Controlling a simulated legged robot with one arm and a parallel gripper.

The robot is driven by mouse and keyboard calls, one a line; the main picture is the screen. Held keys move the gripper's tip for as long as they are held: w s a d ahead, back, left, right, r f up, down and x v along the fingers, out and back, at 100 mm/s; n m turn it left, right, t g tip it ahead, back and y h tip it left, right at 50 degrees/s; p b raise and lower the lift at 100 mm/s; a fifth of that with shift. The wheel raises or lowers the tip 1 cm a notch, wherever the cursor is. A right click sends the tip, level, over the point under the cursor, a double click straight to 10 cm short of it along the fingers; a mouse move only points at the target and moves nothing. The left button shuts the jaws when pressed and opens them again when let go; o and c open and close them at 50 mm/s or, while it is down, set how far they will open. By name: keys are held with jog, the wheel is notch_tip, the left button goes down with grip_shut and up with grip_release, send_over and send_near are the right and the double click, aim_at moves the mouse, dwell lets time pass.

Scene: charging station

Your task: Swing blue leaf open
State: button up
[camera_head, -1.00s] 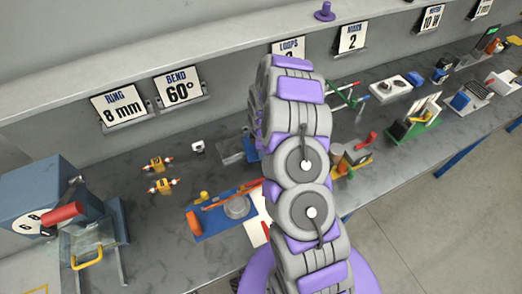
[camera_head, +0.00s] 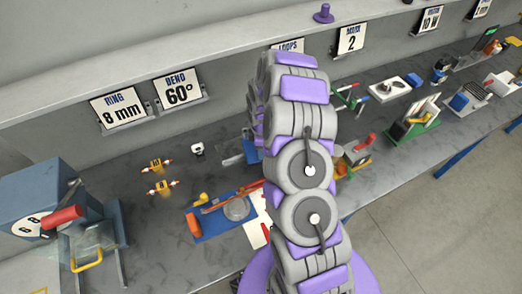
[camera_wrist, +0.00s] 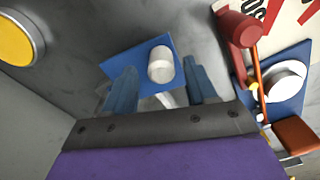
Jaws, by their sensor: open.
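A blue flat plate (camera_wrist: 125,66), which looks like the blue leaf, shows in the wrist view with a pale cylindrical knob (camera_wrist: 160,64) on it. My gripper (camera_wrist: 162,88) is open, its two blue-grey fingers apart, one toward each side of the plate and knob. Nothing is clearly held between them. I cannot tell whether a finger touches the plate. In the head view a blue part (camera_head: 251,151) shows at the left edge of my arm, which hides the rest of it and my gripper.
In the wrist view a blue base with a white disc (camera_wrist: 285,83) and a red-ended orange bar (camera_wrist: 257,72) stands close on the right. A round yellow part (camera_wrist: 15,42) is at upper left. The head view shows a blue machine (camera_head: 45,195) at the bench's left end.

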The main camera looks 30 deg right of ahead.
notch_tip(320, 180, up, 14)
jog(key=p, duration=0.1)
jog(key=shift+r, duration=0.2)
dwell(0.4)
